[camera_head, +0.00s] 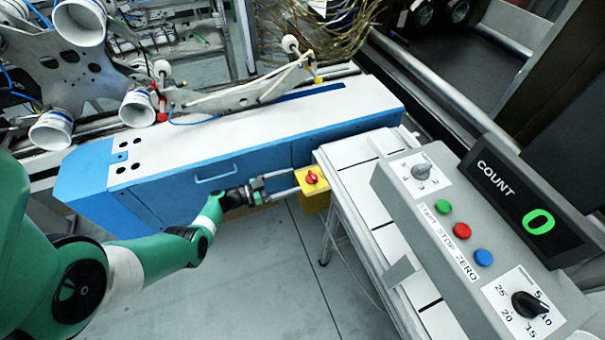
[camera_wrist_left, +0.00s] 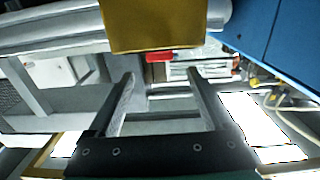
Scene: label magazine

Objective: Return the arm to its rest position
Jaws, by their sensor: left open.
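My left arm comes in from the left of the head view. Its left gripper (camera_head: 296,182) is open, with its fingers pointing right toward a yellow box (camera_head: 318,200). The yellow box (camera_wrist_left: 155,25) and part of the red knob (camera_wrist_left: 158,56) show beyond the fingertips. I cannot tell whether the fingers touch the box. My right gripper is not in view.
A blue machine housing (camera_head: 215,178) with a white top lies behind the gripper. A grey control panel (camera_head: 425,215), with coloured buttons and a counter display (camera_head: 530,205) reading 0, stands at right. A pale conveyor (camera_head: 350,150) runs beside the yellow box. The grey floor (camera_head: 265,270) in front is open.

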